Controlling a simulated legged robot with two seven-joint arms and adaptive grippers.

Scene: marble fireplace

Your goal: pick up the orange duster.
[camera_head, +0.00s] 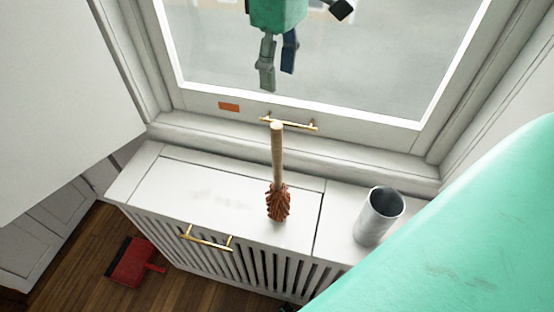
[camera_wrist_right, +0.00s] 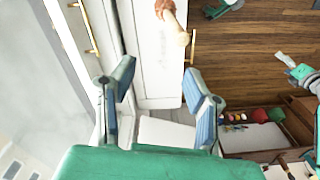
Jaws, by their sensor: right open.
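The orange duster (camera_head: 278,203) stands on the white slatted cover below the window, its bristle head down and its pale wooden handle up. In the right wrist view the duster's handle (camera_wrist_right: 175,25) shows at the top edge, and its orange head is partly cut off. My right gripper (camera_head: 277,72) is at the top of the head view, in front of the window and apart from the duster. In the right wrist view my right gripper (camera_wrist_right: 160,92) has its two fingers wide apart with nothing between them.
A grey metal cylinder (camera_head: 380,215) stands on the cover to the right of the duster. A brass handle (camera_head: 290,123) is on the window frame behind it, another (camera_head: 206,239) on the cover's front. A red dustpan (camera_head: 133,262) lies on the wooden floor. My green arm fills the lower right.

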